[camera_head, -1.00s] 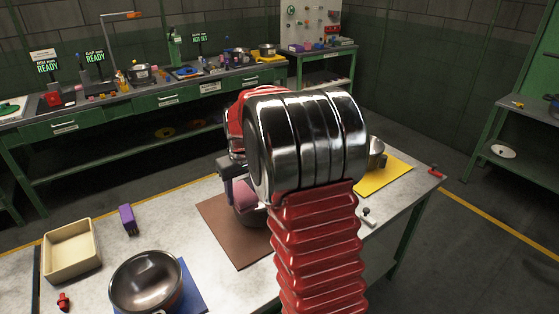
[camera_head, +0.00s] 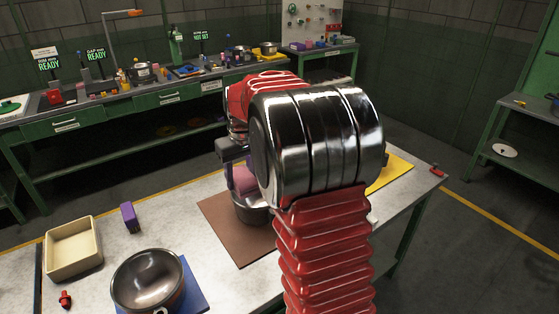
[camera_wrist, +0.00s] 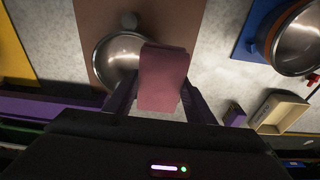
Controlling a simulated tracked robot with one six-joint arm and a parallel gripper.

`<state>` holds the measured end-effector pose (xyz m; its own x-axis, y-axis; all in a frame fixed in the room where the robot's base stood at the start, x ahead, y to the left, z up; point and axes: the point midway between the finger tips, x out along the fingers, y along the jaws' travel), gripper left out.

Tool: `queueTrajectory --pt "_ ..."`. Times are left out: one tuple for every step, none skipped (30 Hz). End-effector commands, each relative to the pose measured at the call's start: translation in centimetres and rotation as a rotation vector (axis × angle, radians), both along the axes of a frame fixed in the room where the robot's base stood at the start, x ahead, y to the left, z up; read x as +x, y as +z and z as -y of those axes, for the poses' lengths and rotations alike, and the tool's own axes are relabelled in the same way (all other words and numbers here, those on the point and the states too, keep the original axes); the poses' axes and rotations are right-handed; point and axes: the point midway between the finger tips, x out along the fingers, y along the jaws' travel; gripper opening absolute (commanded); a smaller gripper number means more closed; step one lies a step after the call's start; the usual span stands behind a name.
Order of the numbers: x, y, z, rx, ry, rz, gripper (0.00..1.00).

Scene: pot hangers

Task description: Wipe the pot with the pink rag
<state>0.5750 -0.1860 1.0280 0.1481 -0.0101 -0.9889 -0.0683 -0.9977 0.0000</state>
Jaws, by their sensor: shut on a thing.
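My gripper (camera_head: 236,165) is shut on the pink rag (camera_head: 245,181) and holds it over the steel pot (camera_head: 250,213) on the brown mat (camera_head: 222,222). In the wrist view, the rag (camera_wrist: 163,78) hangs between the purple fingers and overlaps the right side of the pot (camera_wrist: 116,56). I cannot tell whether the rag touches the pot. My arm hides part of the pot and mat in the head view.
A steel bowl-shaped pot (camera_head: 148,280) stands on a blue mat (camera_head: 193,289). A beige tray (camera_head: 73,249), a purple block (camera_head: 129,218) and a small red item (camera_head: 65,299) are on the left. A yellow mat (camera_head: 394,172) is partly hidden behind my arm.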

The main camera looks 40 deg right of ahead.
Motion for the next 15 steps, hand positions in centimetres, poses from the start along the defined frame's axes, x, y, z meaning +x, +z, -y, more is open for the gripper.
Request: queueTrajectory --pt "0.0 0.1 0.0 0.0 0.0 0.001 0.21" --pt "0.0 0.2 0.0 0.0 0.0 0.001 0.21" --pt "0.0 0.3 0.0 0.0 0.001 0.001 0.21" --pt "0.1 0.5 0.0 0.0 0.001 0.002 0.21" --pt "0.0 0.6 0.0 0.0 0.001 0.002 0.21" --pt "0.1 0.9 0.0 0.0 0.001 0.002 0.21" --pt "0.1 1.0 -0.1 0.0 0.002 0.001 0.21" --pt "0.1 1.2 -0.1 0.0 0.002 0.002 0.21" --pt "0.1 1.5 -0.1 0.0 0.002 0.002 0.21" --pt "0.1 1.6 -0.1 0.0 0.002 0.002 0.21" --pt "0.1 1.8 -0.1 -0.001 0.002 0.003 0.21" --pt "0.1 2.0 -0.1 0.0 0.002 0.002 0.21" --pt "0.1 2.2 -0.1 0.0 0.002 0.002 0.21" --pt "0.1 2.4 -0.1 0.0 0.002 0.001 0.21" --pt "0.1 2.6 -0.1 0.0 0.002 0.001 0.21"
